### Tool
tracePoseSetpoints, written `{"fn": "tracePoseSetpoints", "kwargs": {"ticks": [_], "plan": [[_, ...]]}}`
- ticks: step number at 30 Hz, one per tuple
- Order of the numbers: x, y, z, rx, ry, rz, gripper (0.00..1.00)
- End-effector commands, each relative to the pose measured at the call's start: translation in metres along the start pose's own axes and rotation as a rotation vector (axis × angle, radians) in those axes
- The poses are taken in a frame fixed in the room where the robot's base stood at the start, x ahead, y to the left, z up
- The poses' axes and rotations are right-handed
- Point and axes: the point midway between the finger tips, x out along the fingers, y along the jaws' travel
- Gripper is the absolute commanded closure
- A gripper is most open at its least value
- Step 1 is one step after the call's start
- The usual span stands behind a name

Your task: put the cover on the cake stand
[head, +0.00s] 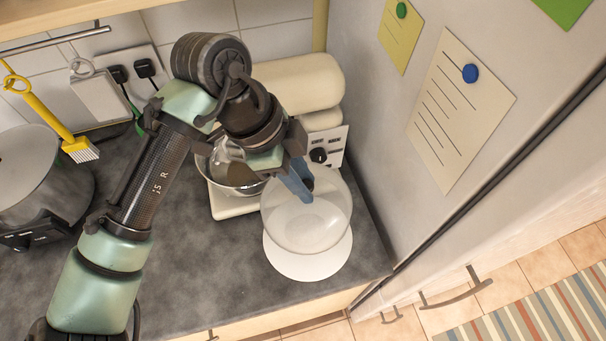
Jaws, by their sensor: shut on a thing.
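The clear, dome-shaped cover (307,228) is in the head view, right of centre. My gripper (303,190), with blue-grey fingers, is shut on the cover near its top; the exact grip is partly hidden by the fingers. The white round cake stand (310,267) stands on the counter below the cover, near the front right corner. The cover overlaps most of the stand in this view, and the stand's front rim shows past it. I cannot tell whether the cover touches the stand or hangs just above it.
A cream stand mixer (298,84) with a metal bowl (232,172) stands behind the cover. A tall fridge (375,130) closes off the right side. A grey pot (40,180) sits at the left. The dark counter (215,275) is clear at front centre.

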Motion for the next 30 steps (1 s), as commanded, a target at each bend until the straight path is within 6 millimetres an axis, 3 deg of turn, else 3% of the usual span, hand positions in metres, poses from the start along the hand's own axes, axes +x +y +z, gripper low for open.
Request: {"fn": "tracePoseSetpoints", "kwargs": {"ticks": [9,17,30], "plan": [[0.020,0.003,0.003,0.105,0.000,0.040,1.00],[0.033,0.003,0.009,0.106,-0.002,0.040,1.00],[0.072,0.003,0.025,0.106,0.000,0.039,1.00]]}}
